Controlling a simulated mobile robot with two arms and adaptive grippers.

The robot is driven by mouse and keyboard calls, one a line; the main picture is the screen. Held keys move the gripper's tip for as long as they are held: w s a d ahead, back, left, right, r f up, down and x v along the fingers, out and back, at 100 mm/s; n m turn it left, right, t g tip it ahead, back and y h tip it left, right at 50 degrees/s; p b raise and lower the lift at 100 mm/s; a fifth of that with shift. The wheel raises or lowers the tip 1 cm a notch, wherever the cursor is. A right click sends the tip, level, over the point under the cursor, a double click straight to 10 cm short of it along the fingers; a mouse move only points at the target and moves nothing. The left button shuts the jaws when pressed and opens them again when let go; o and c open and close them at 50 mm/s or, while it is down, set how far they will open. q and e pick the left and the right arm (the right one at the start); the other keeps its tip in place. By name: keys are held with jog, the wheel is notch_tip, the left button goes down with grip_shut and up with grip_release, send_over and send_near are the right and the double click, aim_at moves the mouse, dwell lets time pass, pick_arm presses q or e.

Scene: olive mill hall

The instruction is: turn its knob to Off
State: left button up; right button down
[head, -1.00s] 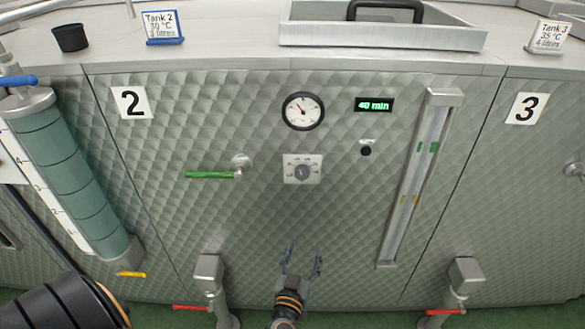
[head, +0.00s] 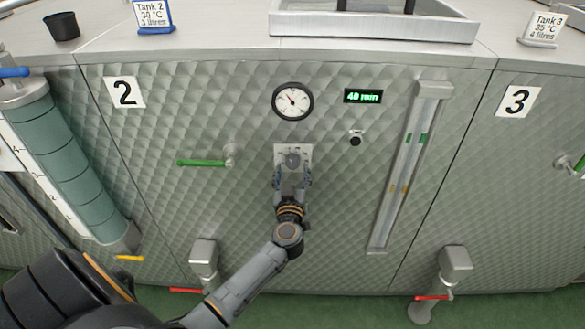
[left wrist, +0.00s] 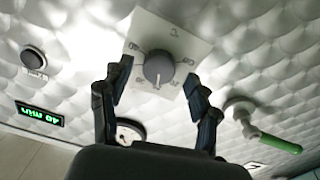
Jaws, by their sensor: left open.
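The knob (head: 292,160) is a round grey dial on a pale square plate (head: 280,152) with markings, on the quilted steel front of tank 2. In the left wrist view the knob (left wrist: 159,68) sits on its plate (left wrist: 150,28), between and beyond the fingertips. My left gripper (head: 292,180) is open, just below the knob in the head view. Its two dark fingers (left wrist: 158,85) are apart with nothing between them that they touch, as far as I can tell. The plate's markings are too small to read surely. My right gripper is not in view.
A round gauge (head: 293,101) and a green "40 min" display (head: 363,96) are above. A green-handled lever (head: 203,162) is left of the knob, a black button (head: 355,140) right. A sight-glass strip (head: 408,170) stands further right. Red-handled taps (head: 203,258) are below.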

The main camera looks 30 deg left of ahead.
pick_arm(q)
jog(key=shift+x, duration=1)
jog(key=c, duration=1.2)
